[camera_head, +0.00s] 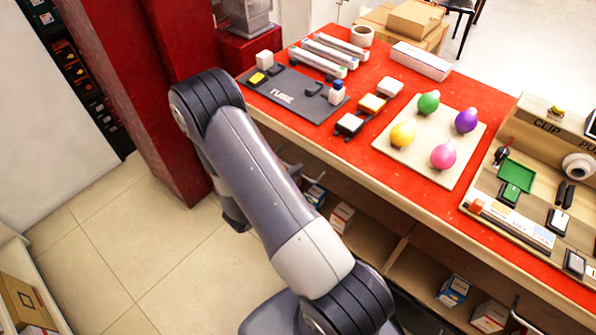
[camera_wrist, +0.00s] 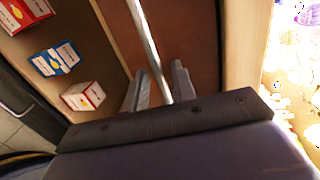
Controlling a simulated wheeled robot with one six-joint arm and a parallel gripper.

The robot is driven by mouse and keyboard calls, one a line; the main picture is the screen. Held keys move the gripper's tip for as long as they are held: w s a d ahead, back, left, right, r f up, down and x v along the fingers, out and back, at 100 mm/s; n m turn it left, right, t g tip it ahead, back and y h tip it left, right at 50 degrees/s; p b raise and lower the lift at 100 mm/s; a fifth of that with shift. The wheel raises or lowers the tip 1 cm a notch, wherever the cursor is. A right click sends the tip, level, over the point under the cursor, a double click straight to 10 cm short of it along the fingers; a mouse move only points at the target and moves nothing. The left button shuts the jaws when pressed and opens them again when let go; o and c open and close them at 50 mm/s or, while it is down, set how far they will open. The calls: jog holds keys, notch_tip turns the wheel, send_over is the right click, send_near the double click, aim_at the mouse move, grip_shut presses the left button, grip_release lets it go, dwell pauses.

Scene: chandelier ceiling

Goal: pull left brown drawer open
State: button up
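In the wrist view a brown panel (camera_wrist: 215,45), which looks like the drawer front, fills the upper middle. A long silver bar handle (camera_wrist: 147,42) runs across it. My gripper (camera_wrist: 162,78) has its two grey fingers apart, one on each side of the bar. Narrow gaps seem to show between fingers and bar, so I cannot tell of any contact. In the head view my arm hides the gripper and most of the drawer area. A bit of silver handle (camera_head: 290,166) shows beside my arm under the counter.
The red-topped counter (camera_head: 390,165) carries a tool mat (camera_head: 290,97), a board with coloured bulbs (camera_head: 455,180) and a clip tray. Small boxes (camera_head: 342,216) sit on open shelves below; boxes (camera_wrist: 82,96) also show left in the wrist view. The tiled floor (camera_head: 165,260) at left is clear.

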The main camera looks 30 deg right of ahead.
jog(key=shift+x, duration=0.8)
grip_shut()
